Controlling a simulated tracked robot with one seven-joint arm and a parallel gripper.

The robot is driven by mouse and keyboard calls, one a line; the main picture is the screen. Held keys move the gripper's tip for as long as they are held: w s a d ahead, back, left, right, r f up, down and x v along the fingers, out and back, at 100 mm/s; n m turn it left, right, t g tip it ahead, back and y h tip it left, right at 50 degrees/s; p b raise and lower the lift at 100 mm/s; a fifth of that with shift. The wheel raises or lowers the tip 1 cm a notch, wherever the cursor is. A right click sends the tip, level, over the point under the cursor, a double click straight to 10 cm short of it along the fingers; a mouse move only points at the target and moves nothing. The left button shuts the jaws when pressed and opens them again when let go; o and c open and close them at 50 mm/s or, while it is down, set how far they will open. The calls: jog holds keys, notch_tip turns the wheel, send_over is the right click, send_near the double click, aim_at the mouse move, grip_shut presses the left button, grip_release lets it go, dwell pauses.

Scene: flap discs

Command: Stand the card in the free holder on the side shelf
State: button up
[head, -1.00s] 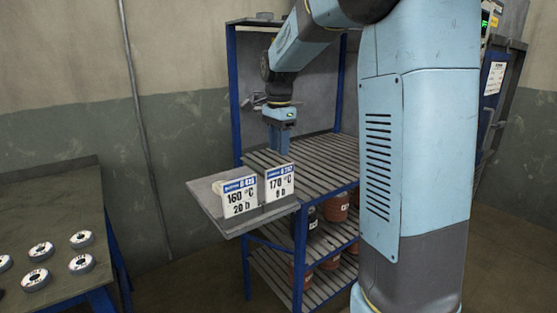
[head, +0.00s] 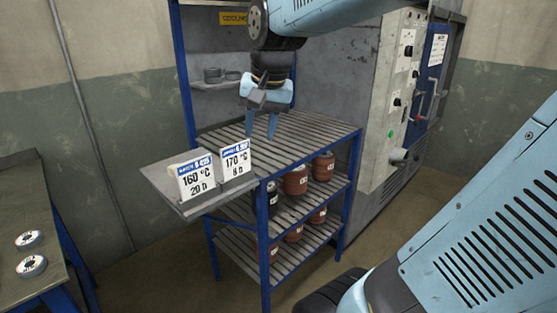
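Two white cards with blue headers stand on the grey side shelf (head: 160,188) in the head view. The left card (head: 196,180) reads 160 °C, 20 h. The right card (head: 236,161) reads 170 °C, 8 h. Both look upright, leaning back slightly, in low grey holders; the holders are mostly hidden by the cards. No empty holder is clearly visible. My gripper (head: 260,128) points down above the slatted rack, behind and to the right of the right card. Its two fingers are apart with nothing between them, and it touches neither card.
The blue-framed slatted rack (head: 305,140) has a clear top; several brown pots (head: 296,180) and a dark one stand on its lower shelves. A grey cabinet with controls (head: 400,110) stands at right. A table with labelled discs (head: 30,266) is at lower left.

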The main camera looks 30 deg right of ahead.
jog(key=s+f+n+t, duration=0.2)
jog(key=s+n, duration=0.3)
jog(key=s, duration=0.4)
jog(key=shift+s+a+f+h, duration=0.3)
jog(key=shift+f, duration=0.45)
